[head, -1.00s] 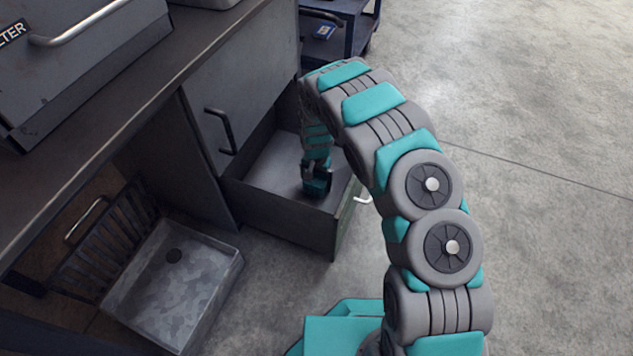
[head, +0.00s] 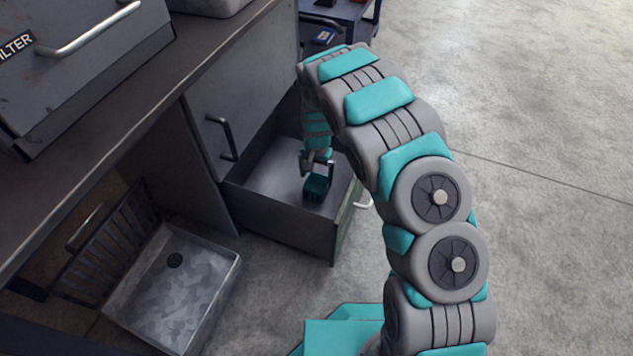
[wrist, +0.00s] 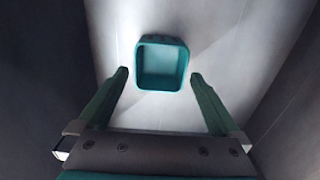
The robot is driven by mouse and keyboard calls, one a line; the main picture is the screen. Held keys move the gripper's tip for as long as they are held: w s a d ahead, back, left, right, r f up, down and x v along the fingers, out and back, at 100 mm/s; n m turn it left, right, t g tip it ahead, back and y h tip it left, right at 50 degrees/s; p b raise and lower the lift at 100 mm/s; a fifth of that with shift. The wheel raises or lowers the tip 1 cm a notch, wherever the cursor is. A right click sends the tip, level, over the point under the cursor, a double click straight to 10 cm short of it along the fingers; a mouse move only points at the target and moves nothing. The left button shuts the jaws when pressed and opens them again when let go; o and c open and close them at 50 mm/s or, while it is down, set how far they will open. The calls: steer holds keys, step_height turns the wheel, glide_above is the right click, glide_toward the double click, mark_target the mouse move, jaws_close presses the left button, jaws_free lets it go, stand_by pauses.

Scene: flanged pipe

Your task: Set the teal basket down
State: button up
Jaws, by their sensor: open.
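The teal basket (head: 316,187) is a small open box standing upright on the floor of the open drawer (head: 270,178). The basket also shows in the wrist view (wrist: 162,64), empty, ahead of the fingertips. My gripper (wrist: 160,82) is open, with one finger to each side and a gap between each finger and the basket. In the head view my gripper (head: 318,163) is just above the basket, inside the drawer. The arm hides part of the drawer's right side.
The drawer walls stand close around my gripper, and its front has a handle (head: 363,204). A cabinet door with a dark handle (head: 222,138) is to the left. A metal tray (head: 178,282) sits lower left. A dark counter (head: 150,95) overhangs, and a blue cart (head: 345,22) stands behind.

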step_height(320, 180, up, 6)
steer(key=shift+f, duration=0.25)
